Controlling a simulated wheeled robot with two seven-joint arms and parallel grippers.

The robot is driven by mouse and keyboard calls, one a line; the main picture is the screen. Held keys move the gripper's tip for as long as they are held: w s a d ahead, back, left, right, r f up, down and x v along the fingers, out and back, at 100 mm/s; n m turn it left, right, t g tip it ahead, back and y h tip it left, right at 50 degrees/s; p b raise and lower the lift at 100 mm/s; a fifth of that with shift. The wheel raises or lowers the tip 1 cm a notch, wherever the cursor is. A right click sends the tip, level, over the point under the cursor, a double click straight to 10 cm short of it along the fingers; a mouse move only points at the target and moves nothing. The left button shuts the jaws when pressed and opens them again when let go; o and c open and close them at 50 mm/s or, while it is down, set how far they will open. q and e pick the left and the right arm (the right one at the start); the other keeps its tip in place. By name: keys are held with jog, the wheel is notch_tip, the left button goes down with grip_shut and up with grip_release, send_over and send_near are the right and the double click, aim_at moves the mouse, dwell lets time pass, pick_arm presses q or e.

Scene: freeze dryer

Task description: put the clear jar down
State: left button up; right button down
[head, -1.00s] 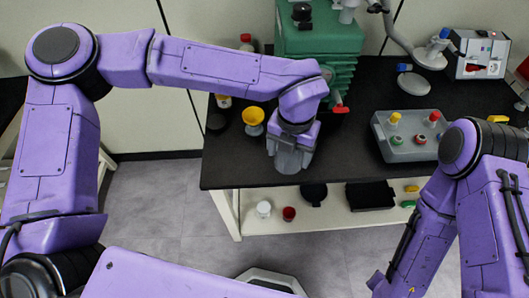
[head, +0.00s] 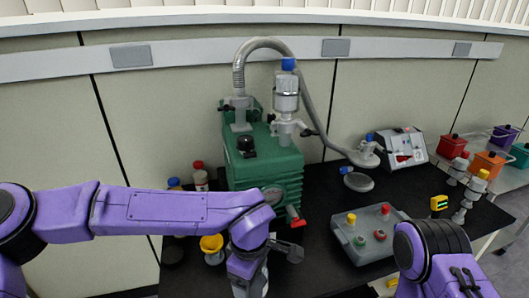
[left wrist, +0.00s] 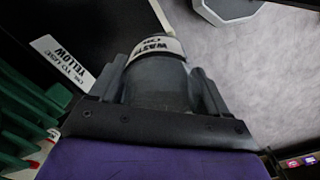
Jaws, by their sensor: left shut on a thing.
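My left gripper (head: 248,280) is at the bottom of the head view, in front of the green pump. The left wrist view shows this gripper (left wrist: 160,78) shut on the clear jar (left wrist: 158,88), which looks smoky grey there. The jar sits between the two fingers and has a white band reading WASTE OIL. Dark table top and pale floor show beyond it. The jar's base and any gap to the table cannot be made out. In the head view the arm and frame edge mostly hide the jar. My right gripper is out of view.
The green pump (head: 262,168) with a red-tipped spout stands behind my left gripper. Black table (head: 315,205) between pump and tray is bare.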

pick_arm(q)
jog(key=w+a+f+m, duration=0.1)
jog(key=w+a+m, duration=0.1)
jog(key=a+m, duration=0.4)
jog(key=w+a+f+m, duration=0.1)
jog(key=w+a+m, duration=0.2)
jog(key=a+m, duration=0.4)
jog(key=a, duration=0.4)
jog(key=shift+w, duration=0.2)
